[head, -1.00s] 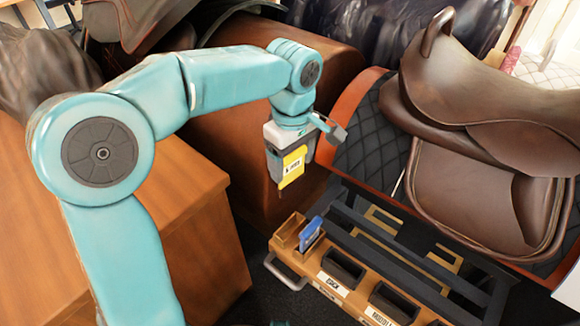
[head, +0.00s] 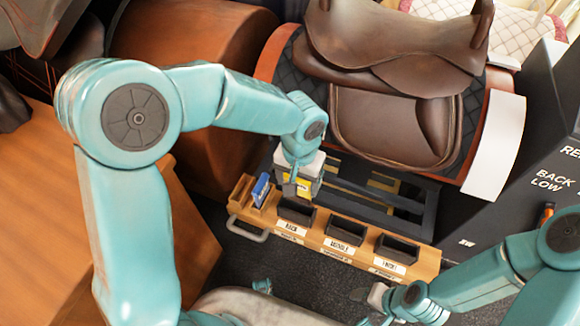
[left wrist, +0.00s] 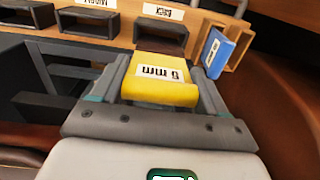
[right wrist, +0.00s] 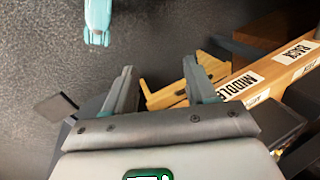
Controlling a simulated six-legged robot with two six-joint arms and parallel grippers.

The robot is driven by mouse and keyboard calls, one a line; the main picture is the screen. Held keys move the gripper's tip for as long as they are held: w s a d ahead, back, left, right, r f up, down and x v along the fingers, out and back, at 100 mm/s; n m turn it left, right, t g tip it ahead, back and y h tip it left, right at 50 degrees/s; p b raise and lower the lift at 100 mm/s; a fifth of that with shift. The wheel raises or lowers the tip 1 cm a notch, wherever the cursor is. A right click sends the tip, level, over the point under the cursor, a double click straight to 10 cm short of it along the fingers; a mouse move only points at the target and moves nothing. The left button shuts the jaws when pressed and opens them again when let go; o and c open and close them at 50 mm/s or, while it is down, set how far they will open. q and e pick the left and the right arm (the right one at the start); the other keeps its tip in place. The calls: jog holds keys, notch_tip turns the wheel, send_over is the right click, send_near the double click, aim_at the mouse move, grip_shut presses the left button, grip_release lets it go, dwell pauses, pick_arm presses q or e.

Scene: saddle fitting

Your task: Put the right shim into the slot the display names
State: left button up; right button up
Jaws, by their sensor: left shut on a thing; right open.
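My left gripper (head: 292,188) is shut on a yellow shim (head: 304,184). In the left wrist view the yellow shim (left wrist: 160,80) sits between the fingers, its mm label upside down, the digit not surely legible. In the head view it is just behind and above the BACK slot (head: 296,211). The MIDDLE slot (head: 345,231) and front slot (head: 397,250) lie to the right and look empty. A blue shim (head: 261,190) stands in the wooden holder at the rack's left end. The display (head: 553,180) shows "BACK LOW". My right gripper (right wrist: 160,75) is open and empty.
A brown saddle (head: 400,90) on its stand is behind the rack (head: 330,243). A metal handle (head: 245,230) sticks out at the rack's left end. Dark floor in front of the rack is partly clear. A wooden block (head: 195,220) is at left.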

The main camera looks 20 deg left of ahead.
aim_at(297, 201)
pick_arm(q)
jog(key=shift+w+f+b, duration=0.15)
jog(key=shift+f+b, duration=1.15)
jog(key=shift+f, duration=0.55)
jog(key=shift+f+b, duration=2.65)
jog(key=shift+f, duration=0.75)
jog(key=o, duration=1)
jog(key=shift+o, duration=0.2)
jog(key=shift+r, duration=0.1)
notch_tip(297, 201, up, 16)
jog(key=p, duration=0.5)
jog(key=shift+r, duration=0.15)
